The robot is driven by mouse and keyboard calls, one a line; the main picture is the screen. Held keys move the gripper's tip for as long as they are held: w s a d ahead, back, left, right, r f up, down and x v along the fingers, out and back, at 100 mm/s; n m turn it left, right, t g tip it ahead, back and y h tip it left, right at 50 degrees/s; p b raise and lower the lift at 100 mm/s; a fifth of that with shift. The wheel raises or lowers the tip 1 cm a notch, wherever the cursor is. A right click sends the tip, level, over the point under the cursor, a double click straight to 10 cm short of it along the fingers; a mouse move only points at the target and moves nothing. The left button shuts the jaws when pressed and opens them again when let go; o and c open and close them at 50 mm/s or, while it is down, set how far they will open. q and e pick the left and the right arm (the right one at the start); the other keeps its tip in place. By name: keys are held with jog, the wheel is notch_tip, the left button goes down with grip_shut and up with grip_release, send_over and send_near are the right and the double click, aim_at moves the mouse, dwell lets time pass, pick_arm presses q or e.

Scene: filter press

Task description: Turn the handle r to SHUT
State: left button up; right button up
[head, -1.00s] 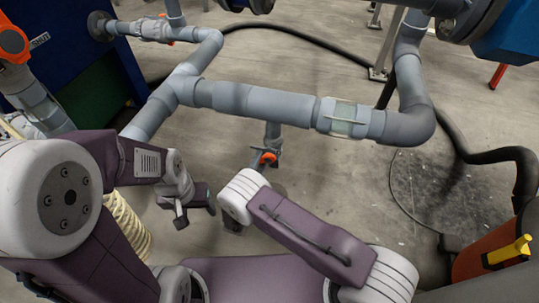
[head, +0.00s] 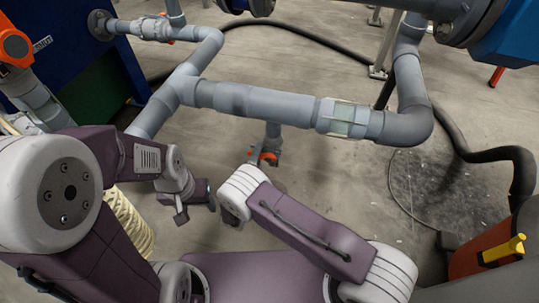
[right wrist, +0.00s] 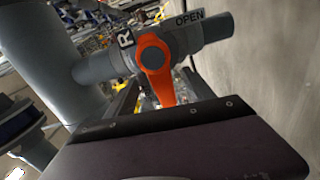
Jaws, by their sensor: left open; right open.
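Handle r (right wrist: 156,68) is an orange lever on a grey pipe valve in the right wrist view. An "R" tag (right wrist: 125,38) is at its upper left and an "OPEN" label (right wrist: 189,18) at its upper right. The lever points down, across the pipe, towards my right gripper's body. A small orange part under the pipe in the head view (head: 268,157) may be this valve. My right gripper (head: 232,217) is open just below it; its fingertips are mostly hidden by my wrist. My left gripper (head: 190,207) is open and empty, left of the right one.
A thick grey pipe (head: 265,106) crosses above both grippers and bends up at the right. Another orange valve handle (head: 15,46) stands at the far left. A black hose (head: 500,156) and an orange object with a yellow handle (head: 505,251) are at the right. Open floor lies between.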

jog(key=p+v, duration=0.1)
jog(key=v, duration=0.6)
jog(key=shift+p, duration=0.3)
jog(key=shift+d, duration=0.1)
